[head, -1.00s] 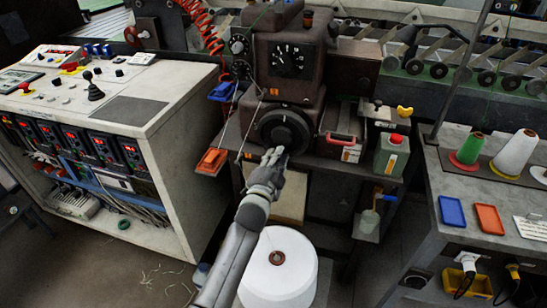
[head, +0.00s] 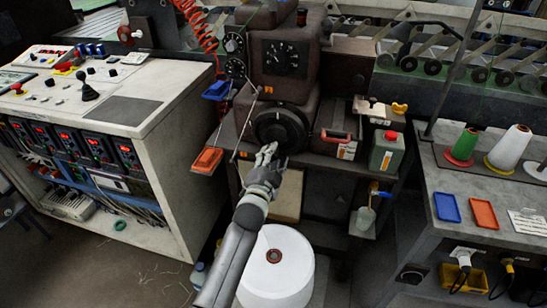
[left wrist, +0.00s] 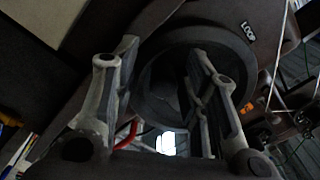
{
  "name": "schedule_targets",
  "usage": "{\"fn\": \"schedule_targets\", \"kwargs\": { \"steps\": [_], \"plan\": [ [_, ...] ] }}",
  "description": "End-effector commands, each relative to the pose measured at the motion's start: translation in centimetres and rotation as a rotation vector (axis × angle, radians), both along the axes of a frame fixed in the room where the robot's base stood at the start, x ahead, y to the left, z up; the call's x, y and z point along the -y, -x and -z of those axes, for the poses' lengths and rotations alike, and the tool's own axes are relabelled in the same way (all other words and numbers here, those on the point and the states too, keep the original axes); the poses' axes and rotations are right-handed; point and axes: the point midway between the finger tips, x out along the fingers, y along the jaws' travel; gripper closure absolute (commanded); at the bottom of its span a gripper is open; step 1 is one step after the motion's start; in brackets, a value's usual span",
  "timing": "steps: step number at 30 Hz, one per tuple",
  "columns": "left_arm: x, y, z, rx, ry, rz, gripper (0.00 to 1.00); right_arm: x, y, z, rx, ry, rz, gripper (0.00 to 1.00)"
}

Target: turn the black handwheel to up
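The black handwheel (head: 282,127) is on the front of the dark brown machine, below its dials. My left gripper (head: 268,151) is at the lower left of the wheel in the head view and overlaps its rim there. In the left wrist view the wheel (left wrist: 150,103) fills the space behind the fingers as a dark ring with a darker middle. My left gripper (left wrist: 168,70) is open, with a wide gap between its fingers and nothing clearly held. I cannot tell whether the fingers touch the wheel. My right gripper is not in view.
A white control cabinet (head: 165,165) stands left of the machine. A white roll (head: 276,270) is below my left arm. An orange tray (head: 207,160) is left of the wheel; a red-handled case (head: 345,150) and a green canister (head: 386,152) are right of it.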

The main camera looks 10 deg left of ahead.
Motion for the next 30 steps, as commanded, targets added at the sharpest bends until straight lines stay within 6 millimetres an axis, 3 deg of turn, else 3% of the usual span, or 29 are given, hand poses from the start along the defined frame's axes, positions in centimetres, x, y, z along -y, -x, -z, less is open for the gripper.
{"fn": "schedule_targets", "kwargs": {
  "steps": [11, 24, 30],
  "plan": [
    [-0.1, 0.9, -0.1, 0.004, -0.001, 0.0, 0.59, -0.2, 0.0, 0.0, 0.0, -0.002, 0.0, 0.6],
    [-0.3, 8.4, 0.0, 0.001, -0.001, 0.001, 0.59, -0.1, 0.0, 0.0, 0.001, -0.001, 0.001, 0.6],
    [-0.4, 10.9, -0.1, 0.001, 0.0, 0.0, 0.59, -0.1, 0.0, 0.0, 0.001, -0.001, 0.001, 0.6]
  ]
}}
